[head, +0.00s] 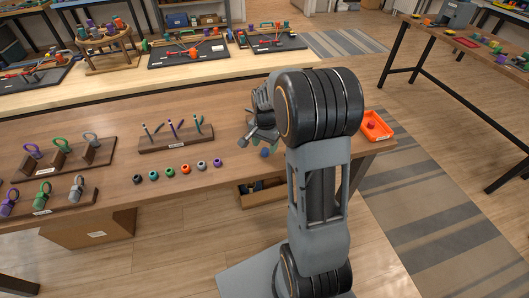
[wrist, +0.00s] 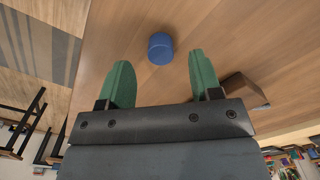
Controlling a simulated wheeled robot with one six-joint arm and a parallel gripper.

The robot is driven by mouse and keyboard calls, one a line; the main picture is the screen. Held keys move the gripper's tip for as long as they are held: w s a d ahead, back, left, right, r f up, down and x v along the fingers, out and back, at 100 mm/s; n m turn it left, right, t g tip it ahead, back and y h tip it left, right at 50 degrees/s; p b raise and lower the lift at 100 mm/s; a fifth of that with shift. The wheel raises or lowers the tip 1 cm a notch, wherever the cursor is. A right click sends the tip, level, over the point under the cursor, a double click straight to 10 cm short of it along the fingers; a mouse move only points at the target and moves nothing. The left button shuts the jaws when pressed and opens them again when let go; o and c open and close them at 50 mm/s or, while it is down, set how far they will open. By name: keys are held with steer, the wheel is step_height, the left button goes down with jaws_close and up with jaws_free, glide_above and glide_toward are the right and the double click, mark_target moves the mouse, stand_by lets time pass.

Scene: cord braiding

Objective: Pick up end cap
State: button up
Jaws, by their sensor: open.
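A blue end cap (wrist: 160,48), a short cylinder, stands on the wooden table in the wrist view. It appears in the head view as a small blue spot (head: 264,153) just below my gripper (head: 260,134). In the wrist view my gripper (wrist: 159,60) is open, with one green finger on each side of the cap in the picture. The cap lies a little past the fingertips, and nothing is held. I cannot tell the exact height of the fingers above it.
A row of several coloured rings (head: 170,172) lies to the left, before a wooden rack with upright tools (head: 176,138). An orange tray (head: 378,126) with a red piece sits at the table's right end. A brown block (wrist: 243,92) is right of my fingers.

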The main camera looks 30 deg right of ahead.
mark_target(265, 150)
steer(key=shift+f, duration=1.6)
steer(key=shift+c, duration=0.3)
steer(key=c, duration=0.9)
